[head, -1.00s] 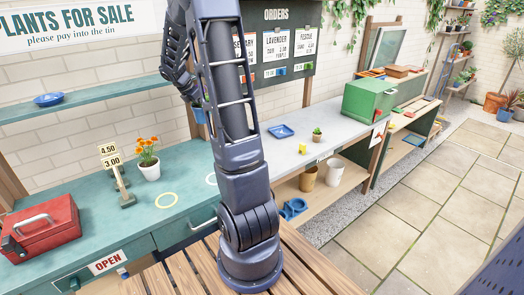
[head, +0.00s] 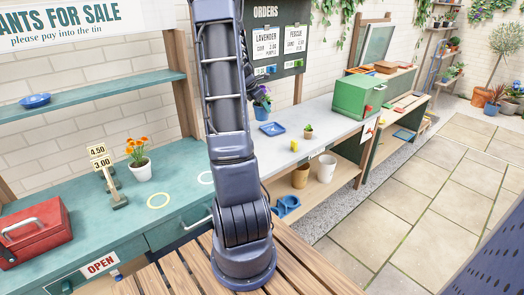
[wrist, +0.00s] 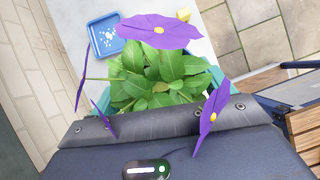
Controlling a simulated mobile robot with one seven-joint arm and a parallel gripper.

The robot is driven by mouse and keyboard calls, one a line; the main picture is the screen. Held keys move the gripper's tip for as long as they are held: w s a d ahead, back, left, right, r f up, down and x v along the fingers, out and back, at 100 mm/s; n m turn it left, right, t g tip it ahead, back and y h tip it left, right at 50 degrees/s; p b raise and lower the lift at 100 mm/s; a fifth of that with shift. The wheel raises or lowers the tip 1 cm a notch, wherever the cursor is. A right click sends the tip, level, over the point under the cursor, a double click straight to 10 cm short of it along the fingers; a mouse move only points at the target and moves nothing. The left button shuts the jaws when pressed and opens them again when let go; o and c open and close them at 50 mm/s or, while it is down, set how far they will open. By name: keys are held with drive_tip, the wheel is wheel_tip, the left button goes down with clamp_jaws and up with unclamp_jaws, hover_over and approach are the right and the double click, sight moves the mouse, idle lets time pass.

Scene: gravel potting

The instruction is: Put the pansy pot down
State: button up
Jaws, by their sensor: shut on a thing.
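The pansy pot (head: 261,112) is a blue pot with purple flowers and green leaves, just right of my arm in the head view. In the wrist view the pansy's leaves (wrist: 155,78) and flowers fill the middle, with a little of the teal-blue rim showing. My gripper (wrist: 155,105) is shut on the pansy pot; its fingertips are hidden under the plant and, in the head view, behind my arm. The pot appears held up, near the grey counter (head: 330,120). A blue square saucer (head: 272,129) lies below and right of it.
A yellow object (head: 294,145) and a small cactus pot (head: 308,131) stand on the grey counter, near a green box (head: 360,98).

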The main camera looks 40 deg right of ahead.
wheel_tip(320, 180, down, 20)
drive_tip(key=shift+r, duration=0.2)
idle(0.5)
drive_tip(key=shift+f, duration=0.1)
drive_tip(key=o, duration=1.2)
